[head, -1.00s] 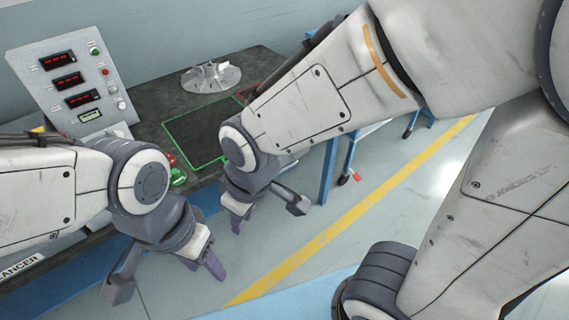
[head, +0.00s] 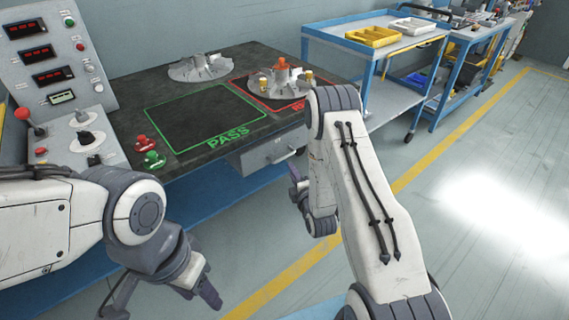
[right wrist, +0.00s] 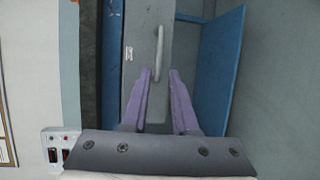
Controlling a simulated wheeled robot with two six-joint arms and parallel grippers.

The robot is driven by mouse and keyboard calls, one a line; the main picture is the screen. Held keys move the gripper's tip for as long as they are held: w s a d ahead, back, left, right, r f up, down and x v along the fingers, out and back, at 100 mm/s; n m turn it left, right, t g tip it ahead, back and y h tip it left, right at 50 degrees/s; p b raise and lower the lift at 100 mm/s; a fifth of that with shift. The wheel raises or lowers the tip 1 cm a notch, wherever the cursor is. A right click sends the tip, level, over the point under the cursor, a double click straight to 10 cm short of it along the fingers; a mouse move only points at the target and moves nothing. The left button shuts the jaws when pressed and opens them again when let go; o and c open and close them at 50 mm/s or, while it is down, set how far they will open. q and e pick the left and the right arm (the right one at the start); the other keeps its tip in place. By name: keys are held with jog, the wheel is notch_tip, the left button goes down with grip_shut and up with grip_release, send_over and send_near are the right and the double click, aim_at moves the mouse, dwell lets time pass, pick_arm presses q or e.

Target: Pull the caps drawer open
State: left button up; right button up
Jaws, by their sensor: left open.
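The grey caps drawer (head: 262,156) sits under the bench top in the head view and looks closed, its right part hidden by my right arm. In the right wrist view its grey front (right wrist: 140,60) carries a pale bar handle (right wrist: 160,52) and a small label. My right gripper (right wrist: 160,73) is open with nothing between its purple fingers. The handle lies just ahead, roughly in line with the gap; I cannot tell whether they touch. The right gripper (head: 296,184) also shows before the bench in the head view. My left gripper (head: 205,292) is open and empty, at lower left.
The dark bench top (head: 225,85) holds a green PASS area (head: 205,115), a red-outlined area with a finned part (head: 283,90), and another finned part (head: 200,68). A control panel (head: 50,60) stands left. A blue cart (head: 385,55) stands right. The floor in front is clear.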

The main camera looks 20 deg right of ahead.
aim_at(285, 158)
jog(key=w, duration=0.3)
jog(key=w+f, duration=0.1)
jog(key=w, duration=0.6)
jog(key=shift+d+f+b, duration=0.3)
jog(key=shift+f, duration=0.1)
grip_shut()
dwell(0.9)
